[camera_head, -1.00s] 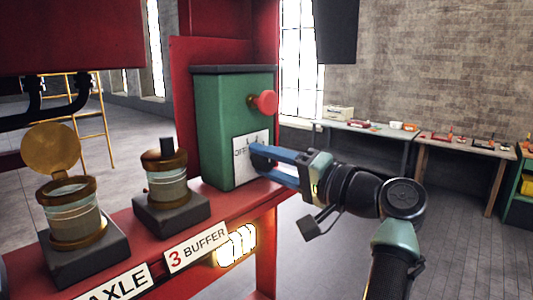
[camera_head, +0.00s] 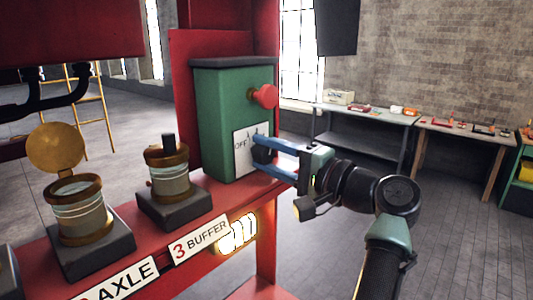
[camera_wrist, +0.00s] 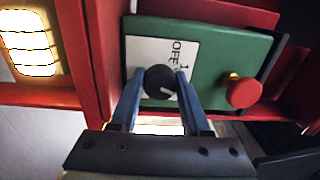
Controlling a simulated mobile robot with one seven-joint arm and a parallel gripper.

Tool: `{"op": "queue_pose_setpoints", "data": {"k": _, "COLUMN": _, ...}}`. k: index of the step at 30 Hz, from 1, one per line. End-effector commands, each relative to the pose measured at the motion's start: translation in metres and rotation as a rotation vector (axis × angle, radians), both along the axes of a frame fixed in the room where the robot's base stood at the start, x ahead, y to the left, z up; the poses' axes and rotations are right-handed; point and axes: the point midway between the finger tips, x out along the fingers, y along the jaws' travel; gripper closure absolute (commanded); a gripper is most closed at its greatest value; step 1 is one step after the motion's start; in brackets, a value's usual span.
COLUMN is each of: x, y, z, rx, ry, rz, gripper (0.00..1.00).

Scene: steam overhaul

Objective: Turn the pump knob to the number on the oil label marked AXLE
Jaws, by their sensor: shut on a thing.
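The green pump box (camera_head: 220,110) stands on the red bench, with a white dial plate (camera_head: 240,140) reading OFF. The black pump knob (camera_head: 263,154) sits on the plate, partly covered by my blue fingers. In the wrist view the knob (camera_wrist: 157,80) shows a white pointer mark toward the lower right. My gripper (camera_head: 272,148) is shut on the knob, one finger on each side (camera_wrist: 160,90). Most dial numbers are hidden; a 1 shows beside OFF. The AXLE label (camera_head: 128,280) is at the bottom edge; its red number is cut off and unreadable.
A red button (camera_head: 265,96) sticks out of the box above the knob. Two glass oilers, one with its brass lid open (camera_head: 75,210) and one closed (camera_head: 168,185), stand left. The BUFFER label (camera_head: 200,239) shows a red 3. A lit lamp (camera_head: 238,233) is below.

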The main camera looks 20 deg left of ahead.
Motion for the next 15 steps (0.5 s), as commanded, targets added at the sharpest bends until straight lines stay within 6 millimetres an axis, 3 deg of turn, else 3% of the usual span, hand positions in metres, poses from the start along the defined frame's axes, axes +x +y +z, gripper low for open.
{"op": "queue_pose_setpoints", "data": {"k": 3, "x": 0.0004, "y": -0.0008, "z": 0.0023, "rx": 0.004, "ry": -0.004, "rz": -0.003, "gripper": 1.0}}
{"op": "queue_pose_setpoints", "data": {"k": 4, "x": 0.0005, "y": -0.0008, "z": 0.0023, "rx": 0.004, "ry": -0.004, "rz": -0.003, "gripper": 0.5}}
{"op": "queue_pose_setpoints", "data": {"k": 8, "x": 0.0004, "y": -0.0008, "z": 0.002, "rx": 0.003, "ry": -0.004, "rz": -0.003, "gripper": 0.26}}
{"op": "queue_pose_setpoints", "data": {"k": 15, "x": 0.0003, "y": -0.0005, "z": 0.0009, "rx": 0.001, "ry": -0.003, "rz": -0.002, "gripper": 0.25}}
